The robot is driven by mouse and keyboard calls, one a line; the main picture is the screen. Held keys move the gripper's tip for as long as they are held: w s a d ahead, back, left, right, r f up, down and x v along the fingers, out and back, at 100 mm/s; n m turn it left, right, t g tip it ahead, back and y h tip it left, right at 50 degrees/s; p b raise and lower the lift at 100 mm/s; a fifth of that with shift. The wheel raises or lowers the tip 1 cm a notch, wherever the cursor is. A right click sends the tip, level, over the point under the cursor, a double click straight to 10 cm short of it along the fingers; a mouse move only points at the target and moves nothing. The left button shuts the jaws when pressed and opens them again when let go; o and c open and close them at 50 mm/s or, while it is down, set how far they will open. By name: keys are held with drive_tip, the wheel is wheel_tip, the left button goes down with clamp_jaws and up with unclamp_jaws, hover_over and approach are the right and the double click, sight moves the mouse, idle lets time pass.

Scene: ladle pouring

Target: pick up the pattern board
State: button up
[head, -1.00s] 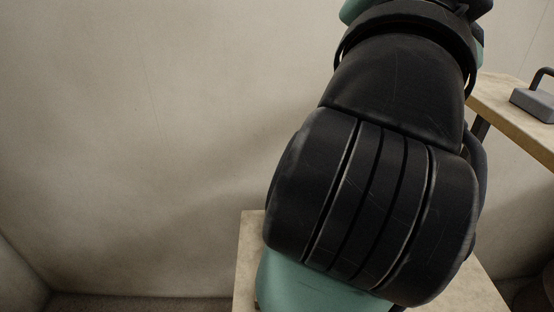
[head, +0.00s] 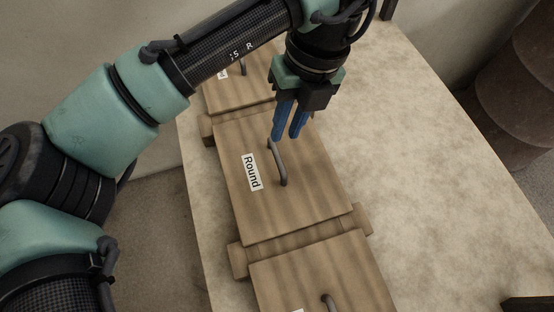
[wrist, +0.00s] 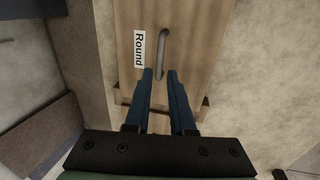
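A wooden pattern board labelled "Round" (head: 309,217) lies on the table in the middle of the head view. It has a grey bar handle (head: 281,165) near its centre. The board also shows in the wrist view (wrist: 200,40), with its handle (wrist: 162,55) just beyond the fingertips. My gripper (head: 285,137) has blue fingers pointing down over the far part of the board, close to the handle's far end. The fingers are apart with a gap between them and nothing in it. Whether a fingertip touches the handle is hard to tell.
A second board with a handle (head: 327,304) lies nearer, and another (head: 215,97) lies farther off, partly hidden by my arm. Wooden blocks (head: 238,261) jut out between the boards. The table's right side (head: 430,170) is clear. A brown barrel (head: 515,90) stands beyond the table.

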sight(278, 154)
drive_tip(key=x, duration=0.8)
drive_tip(key=shift+s+f+b, duration=0.1)
drive_tip(key=shift+f+b, duration=0.2)
drive_tip(key=shift+b, duration=0.1)
clamp_jaws()
drive_tip(key=shift+r, duration=0.1)
